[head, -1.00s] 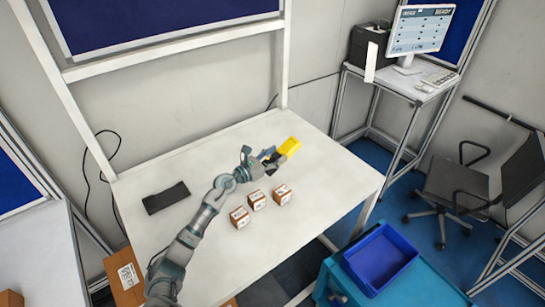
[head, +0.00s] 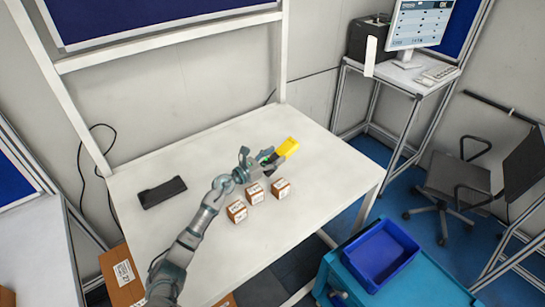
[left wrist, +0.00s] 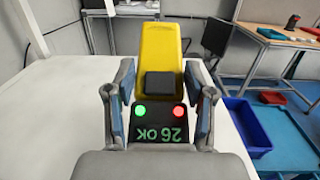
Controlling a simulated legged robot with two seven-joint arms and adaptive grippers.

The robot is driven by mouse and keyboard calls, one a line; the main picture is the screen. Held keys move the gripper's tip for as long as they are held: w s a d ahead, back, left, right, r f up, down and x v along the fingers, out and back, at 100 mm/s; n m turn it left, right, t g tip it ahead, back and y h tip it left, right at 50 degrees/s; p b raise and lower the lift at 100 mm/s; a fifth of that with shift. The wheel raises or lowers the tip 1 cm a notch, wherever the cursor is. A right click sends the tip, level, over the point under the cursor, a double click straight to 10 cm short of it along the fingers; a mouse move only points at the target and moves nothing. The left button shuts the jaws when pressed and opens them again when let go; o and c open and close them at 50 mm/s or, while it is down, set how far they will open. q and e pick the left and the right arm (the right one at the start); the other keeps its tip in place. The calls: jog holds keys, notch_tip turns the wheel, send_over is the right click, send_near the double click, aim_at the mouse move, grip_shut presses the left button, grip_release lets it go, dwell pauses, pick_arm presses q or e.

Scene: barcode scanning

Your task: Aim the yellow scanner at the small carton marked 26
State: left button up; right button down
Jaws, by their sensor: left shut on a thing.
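The yellow scanner (head: 287,146) is held above the white table by my left gripper (head: 271,162), which is shut on it. In the left wrist view the scanner (left wrist: 161,50) sits between both fingers of the gripper (left wrist: 160,105). Its dark display reads "26 OK" upside down, with a green and a red light above. Three small brown cartons with white labels, a left one (head: 236,211), a middle one (head: 254,194) and a right one (head: 280,188), stand on the table in front of the gripper. Their numbers are too small to read. My right gripper is out of view.
A black stand (head: 162,192) lies on the table's left part. A blue tray (head: 380,254) on a blue cart stands off the table's right front. A monitor (head: 418,25) at the back right shows "OK" at its top. The table's back and right areas are clear.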

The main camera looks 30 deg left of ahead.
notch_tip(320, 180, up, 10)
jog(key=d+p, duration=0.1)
jog(key=p, duration=0.8)
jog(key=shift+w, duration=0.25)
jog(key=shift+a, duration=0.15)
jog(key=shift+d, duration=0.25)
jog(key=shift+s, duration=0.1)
